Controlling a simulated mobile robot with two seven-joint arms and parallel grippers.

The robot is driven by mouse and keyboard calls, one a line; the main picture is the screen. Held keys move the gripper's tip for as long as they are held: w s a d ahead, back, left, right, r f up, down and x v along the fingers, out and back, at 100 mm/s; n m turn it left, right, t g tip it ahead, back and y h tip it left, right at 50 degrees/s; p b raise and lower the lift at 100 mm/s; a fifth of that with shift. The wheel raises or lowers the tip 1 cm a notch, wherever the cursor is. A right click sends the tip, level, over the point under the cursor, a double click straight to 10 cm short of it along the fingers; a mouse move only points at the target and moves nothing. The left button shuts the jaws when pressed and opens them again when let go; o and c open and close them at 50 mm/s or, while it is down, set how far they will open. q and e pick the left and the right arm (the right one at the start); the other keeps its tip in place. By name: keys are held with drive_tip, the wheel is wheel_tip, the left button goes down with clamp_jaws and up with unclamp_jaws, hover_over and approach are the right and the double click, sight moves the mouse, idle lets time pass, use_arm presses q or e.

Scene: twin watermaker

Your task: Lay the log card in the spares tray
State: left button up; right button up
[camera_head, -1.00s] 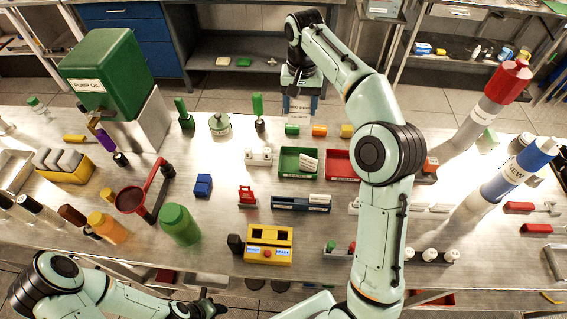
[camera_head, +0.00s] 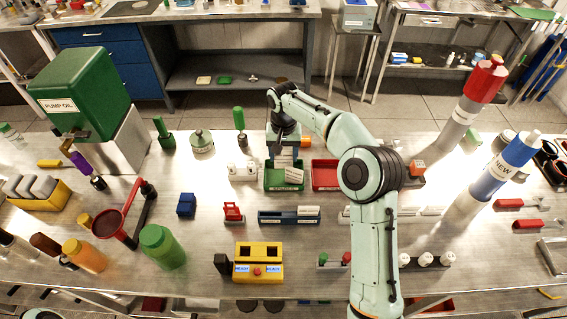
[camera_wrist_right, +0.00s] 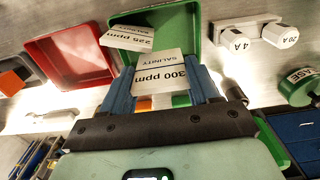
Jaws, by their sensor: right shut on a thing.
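My right gripper (camera_head: 285,152) is over the back part of the green tray (camera_head: 268,187). It is shut on a white card (camera_head: 284,161), which reads "SALINITY 300 ppm" between the blue fingers in the right wrist view (camera_wrist_right: 160,72). A second white card (camera_head: 294,175), reading "225 ppm", lies tilted in the green tray, against its wall in the right wrist view (camera_wrist_right: 127,38). The red tray (camera_head: 325,177) stands right beside the green one and looks empty. The tray labels are too small to read. My left gripper is out of view.
A white block with two fuse-like pieces (camera_head: 242,172) stands left of the green tray. A blue rack (camera_head: 288,217) with light pieces lies in front. A green-handled tool (camera_head: 240,125) stands upright behind left. My right forearm covers the bench right of the red tray.

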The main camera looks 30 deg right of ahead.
sight(284, 163)
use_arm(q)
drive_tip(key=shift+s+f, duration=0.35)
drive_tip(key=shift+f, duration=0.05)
use_arm(e)
wheel_tip(284, 163, down, 4)
drive_tip(key=shift+f, duration=0.15)
drive_tip(key=shift+f, duration=0.15)
drive_tip(key=o, duration=1)
wheel_tip(284, 163, up, 12)
drive_tip(key=shift+r+p, duration=0.15)
drive_tip(key=shift+p, duration=0.75)
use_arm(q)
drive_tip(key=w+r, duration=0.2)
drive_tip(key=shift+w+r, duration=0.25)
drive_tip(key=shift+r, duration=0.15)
